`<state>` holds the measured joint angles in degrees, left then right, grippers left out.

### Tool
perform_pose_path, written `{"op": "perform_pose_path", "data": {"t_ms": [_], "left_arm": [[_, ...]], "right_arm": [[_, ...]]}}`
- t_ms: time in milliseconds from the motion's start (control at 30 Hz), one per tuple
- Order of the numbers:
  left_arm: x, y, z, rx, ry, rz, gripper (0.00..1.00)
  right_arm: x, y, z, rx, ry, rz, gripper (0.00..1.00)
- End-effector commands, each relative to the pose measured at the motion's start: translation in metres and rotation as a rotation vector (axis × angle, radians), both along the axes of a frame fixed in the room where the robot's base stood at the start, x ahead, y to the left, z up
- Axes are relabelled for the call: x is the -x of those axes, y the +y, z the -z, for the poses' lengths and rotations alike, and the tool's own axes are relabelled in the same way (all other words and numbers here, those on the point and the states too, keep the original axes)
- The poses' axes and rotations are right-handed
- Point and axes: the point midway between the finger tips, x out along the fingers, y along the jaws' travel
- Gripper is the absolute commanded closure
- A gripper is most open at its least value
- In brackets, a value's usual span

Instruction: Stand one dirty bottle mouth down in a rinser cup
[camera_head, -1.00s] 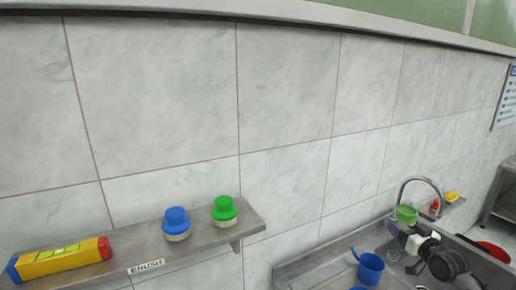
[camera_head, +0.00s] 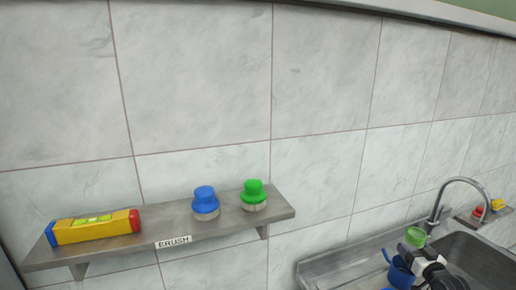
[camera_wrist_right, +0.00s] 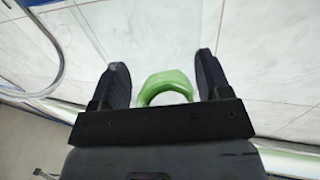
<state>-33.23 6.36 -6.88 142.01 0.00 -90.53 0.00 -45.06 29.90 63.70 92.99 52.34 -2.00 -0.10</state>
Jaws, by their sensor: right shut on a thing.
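My right gripper (camera_head: 422,246) is over the left part of the sink, in front of the tap. It is shut on a green cup-like thing (camera_head: 415,237). In the right wrist view this green thing (camera_wrist_right: 165,80) shows a curved, handle-like part between the two black fingers. Its lower part is hidden by the gripper body. No dirty bottle can be made out in these views. No rinser cup can be made out either. My left gripper is not in view.
A blue mug (camera_head: 399,273) stands beside and partly behind my right gripper. The tap (camera_head: 437,208) rises at the sink basin (camera_head: 480,262).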

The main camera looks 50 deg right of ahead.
Motion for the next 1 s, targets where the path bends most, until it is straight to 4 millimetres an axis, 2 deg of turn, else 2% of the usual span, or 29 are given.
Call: {"op": "perform_pose_path", "data": {"t_ms": [100,567,1000], "left_arm": [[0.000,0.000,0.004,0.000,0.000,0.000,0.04],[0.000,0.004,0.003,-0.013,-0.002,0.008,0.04],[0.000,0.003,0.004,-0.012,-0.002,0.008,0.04]], "right_arm": [[0.000,0.000,0.007,0.001,-0.001,0.000,0.52],[0.000,0.000,0.008,0.001,-0.001,0.000,0.52],[0.000,0.000,0.017,0.001,-0.001,-0.001,0.52]]}}
